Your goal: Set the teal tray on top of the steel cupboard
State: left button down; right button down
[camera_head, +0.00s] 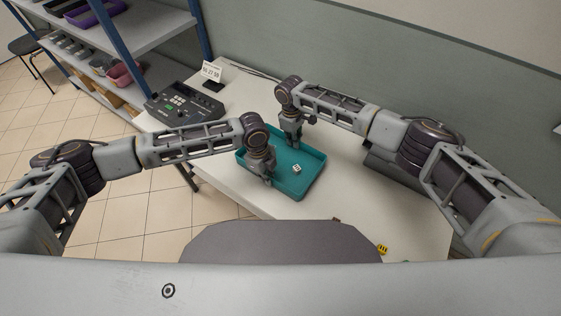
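The teal tray (307,180) lies on the white table and holds a small white marked piece (297,168). My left gripper (267,181) points down at the tray's near left side. My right gripper (297,146) points down at its far side, near the back edge. Both gripper tips are small and partly hidden by their own bodies, so I cannot tell whether either is shut on the rim. I cannot make out a steel cupboard in this view.
The white table (245,199) also carries a dark control panel (182,104), a small sign (211,74) and a yellow-black tag (382,249). A shelf rack (140,27) with blue posts stands at the upper left. A wall runs behind the table. Tiled floor lies open at left.

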pick_arm(q)
jog(key=shift+w+a, duration=0.3)
jog(key=shift+a, duration=0.05)
pick_arm(e)
jog(key=shift+d, duration=0.25)
pick_arm(q)
jog(key=shift+r, duration=0.15)
pick_arm(e)
jog(key=shift+r, duration=0.1)
